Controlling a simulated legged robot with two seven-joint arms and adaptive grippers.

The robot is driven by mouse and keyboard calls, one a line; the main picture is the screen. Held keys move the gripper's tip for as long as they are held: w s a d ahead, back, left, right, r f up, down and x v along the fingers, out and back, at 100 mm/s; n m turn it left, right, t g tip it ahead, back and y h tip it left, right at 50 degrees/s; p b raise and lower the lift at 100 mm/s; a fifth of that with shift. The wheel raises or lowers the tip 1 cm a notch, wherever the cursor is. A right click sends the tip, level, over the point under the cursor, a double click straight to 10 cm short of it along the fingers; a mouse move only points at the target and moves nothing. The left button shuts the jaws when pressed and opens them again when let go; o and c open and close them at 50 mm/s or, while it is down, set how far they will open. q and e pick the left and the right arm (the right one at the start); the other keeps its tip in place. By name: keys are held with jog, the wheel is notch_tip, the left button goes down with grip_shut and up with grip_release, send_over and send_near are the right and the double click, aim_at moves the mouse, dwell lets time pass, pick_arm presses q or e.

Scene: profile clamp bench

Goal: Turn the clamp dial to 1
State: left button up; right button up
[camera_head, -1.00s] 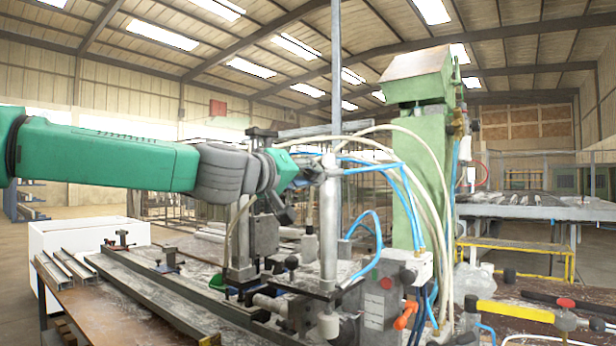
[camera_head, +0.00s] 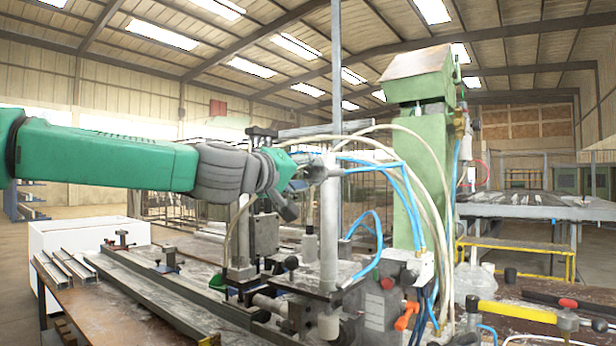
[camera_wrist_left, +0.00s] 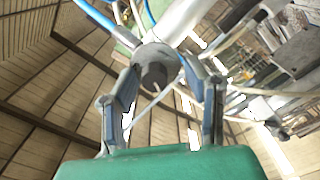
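The clamp dial is the dark grey round knob (camera_wrist_left: 155,66) on the end of a pale grey cylinder in the left wrist view. In the head view this cylinder head (camera_head: 318,168) sits atop a vertical grey post, beside blue hoses. My left gripper (camera_wrist_left: 164,68) is open, with one finger on either side of the knob. I cannot tell whether the fingers touch it. In the head view my left gripper (camera_head: 300,184) is close to the cylinder head, partly hiding it. No dial markings are readable. My right gripper is not in view.
A green machine column (camera_head: 408,165) stands just right of the post, with white and blue hoses (camera_head: 390,165) looping nearby. Below are clamp parts and a long metal rail (camera_head: 150,290) on the bench. A yellow-handled bar (camera_head: 515,312) lies front right.

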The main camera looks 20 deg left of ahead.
pick_arm(q)
jog(key=shift+s, duration=0.15)
jog(key=v, duration=1.1)
jog(key=shift+s+a, duration=0.2)
jog(key=shift+s, duration=0.15)
jog(key=shift+f, duration=0.1)
